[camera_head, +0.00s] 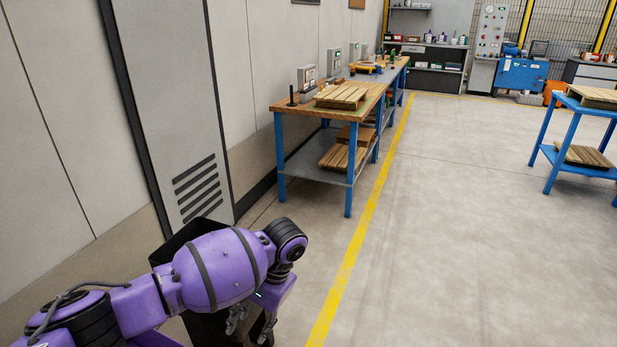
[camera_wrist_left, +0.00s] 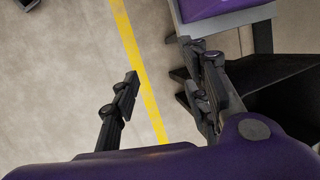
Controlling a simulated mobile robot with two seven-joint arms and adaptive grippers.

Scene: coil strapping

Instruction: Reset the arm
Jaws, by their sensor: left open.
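My left arm comes in from the left in the head view, purple and black, bent down at the wrist. My left gripper (camera_head: 252,325) hangs low near the bottom edge of that view, beside a dark bin (camera_head: 188,236) that the arm partly hides. In the left wrist view my left gripper (camera_wrist_left: 165,95) is open, its two fingers apart with nothing between them. Floor and a yellow line (camera_wrist_left: 138,60) show behind the fingers. My right gripper does not show.
A wooden workbench with blue legs (camera_head: 348,180) stands along the wall ahead, with pallets (camera_head: 341,97) on it. A blue-legged table (camera_head: 547,150) stands at the right. A grey cabinet (camera_head: 172,90) is close on the left. The floor (camera_head: 450,220) right of the yellow line is clear.

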